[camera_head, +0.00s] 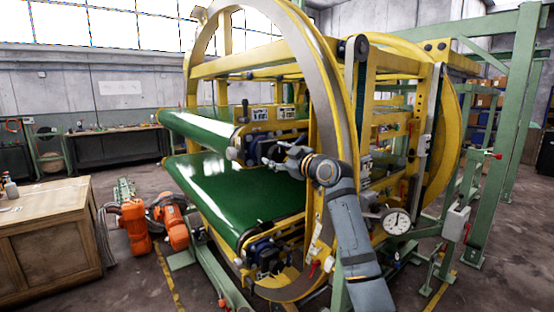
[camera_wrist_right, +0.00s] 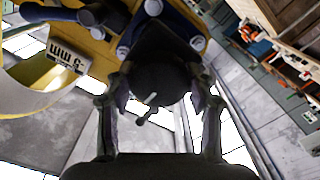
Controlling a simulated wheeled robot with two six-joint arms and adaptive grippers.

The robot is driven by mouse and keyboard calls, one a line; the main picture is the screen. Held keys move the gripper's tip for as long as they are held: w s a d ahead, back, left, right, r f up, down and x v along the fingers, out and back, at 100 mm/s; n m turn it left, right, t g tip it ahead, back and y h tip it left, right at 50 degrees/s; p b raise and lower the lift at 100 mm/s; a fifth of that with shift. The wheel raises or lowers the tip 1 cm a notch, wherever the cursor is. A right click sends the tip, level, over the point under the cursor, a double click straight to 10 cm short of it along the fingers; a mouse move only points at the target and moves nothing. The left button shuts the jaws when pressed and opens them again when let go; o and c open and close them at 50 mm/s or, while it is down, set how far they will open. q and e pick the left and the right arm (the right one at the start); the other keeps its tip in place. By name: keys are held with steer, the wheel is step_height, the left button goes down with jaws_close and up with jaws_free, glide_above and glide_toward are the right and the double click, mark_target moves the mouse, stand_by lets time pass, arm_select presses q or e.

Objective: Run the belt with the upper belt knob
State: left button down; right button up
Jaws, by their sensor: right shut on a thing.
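The ring inverter is a yellow frame with large rings (camera_head: 320,95). Its upper green belt (camera_head: 200,129) and lower green belt (camera_head: 235,192) run through the ring. My right gripper (camera_head: 268,157) reaches through the ring, in front of the near end of the upper belt. In the right wrist view the fingers (camera_wrist_right: 158,98) are shut on a dark round knob (camera_wrist_right: 158,76), one finger on each side. A small handle pokes out from the knob. In the head view the knob is hard to make out. My left gripper is not in view.
The yellow ring's rim stands close around my right arm. A dial gauge (camera_head: 396,221) sits right of the arm. A green post (camera_head: 500,140) stands at right.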

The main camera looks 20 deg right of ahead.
steer(key=shift+f+n+b, duration=0.1)
steer(key=shift+n+b, duration=0.25)
steer(key=shift+n, duration=0.95)
steer(key=o, duration=1.2)
steer(key=shift+s, duration=0.1)
steer(key=v, duration=1.2)
